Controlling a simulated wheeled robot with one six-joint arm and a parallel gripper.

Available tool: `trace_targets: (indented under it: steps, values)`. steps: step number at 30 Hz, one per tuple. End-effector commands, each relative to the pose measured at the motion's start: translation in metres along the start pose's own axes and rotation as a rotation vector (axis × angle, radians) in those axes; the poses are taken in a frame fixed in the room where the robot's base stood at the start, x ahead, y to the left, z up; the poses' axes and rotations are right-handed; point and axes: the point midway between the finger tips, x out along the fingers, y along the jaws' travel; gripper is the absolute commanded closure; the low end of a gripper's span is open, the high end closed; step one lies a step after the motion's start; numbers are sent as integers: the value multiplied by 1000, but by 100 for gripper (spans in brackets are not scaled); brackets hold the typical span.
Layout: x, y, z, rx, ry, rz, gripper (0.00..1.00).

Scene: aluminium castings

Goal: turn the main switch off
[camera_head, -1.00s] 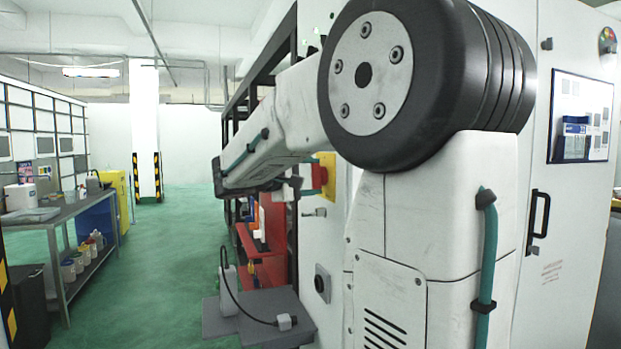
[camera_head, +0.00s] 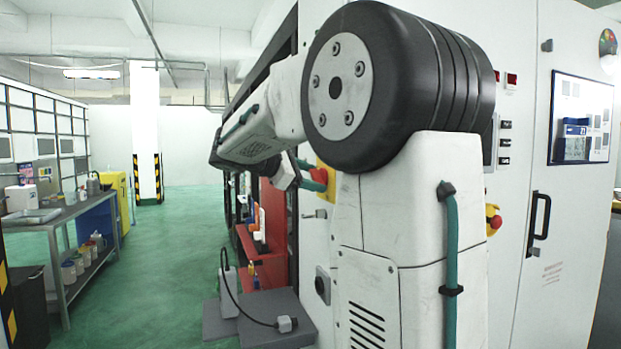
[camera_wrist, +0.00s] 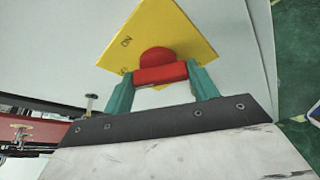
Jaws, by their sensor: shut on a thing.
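The main switch is a red rotary handle (camera_wrist: 160,73) on a yellow plate (camera_wrist: 185,35), fixed to a pale cabinet front. In the wrist view the plate looks tilted and carries small dark marks. My gripper (camera_wrist: 161,75) has its two teal fingers on either side of the red handle, shut on it. In the head view the red handle (camera_head: 319,175) and the yellow plate (camera_head: 326,184) show just right of my gripper (camera_head: 310,174), partly hidden behind my arm.
A grey shelf (camera_head: 265,320) with a cabled device stands below my gripper, near a red rack (camera_head: 272,215). A red-and-yellow button (camera_head: 494,220) and a black door handle (camera_head: 539,217) are on the cabinet. The green floor at left is open.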

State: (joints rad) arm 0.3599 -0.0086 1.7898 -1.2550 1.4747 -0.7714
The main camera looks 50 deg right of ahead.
Motion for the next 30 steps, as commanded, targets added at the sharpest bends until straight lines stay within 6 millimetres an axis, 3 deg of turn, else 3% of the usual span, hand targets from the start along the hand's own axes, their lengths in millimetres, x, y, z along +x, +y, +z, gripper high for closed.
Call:
trace_targets:
  steps: [20, 21, 23, 30]
  values:
    - [0, 1, 0, -60, 0, -24, 65]
    - [0, 1, 0, -60, 0, -24, 36]
    - [0, 1, 0, -60, 0, -24, 20]
    - [0, 1, 0, -59, -1, -24, 20]
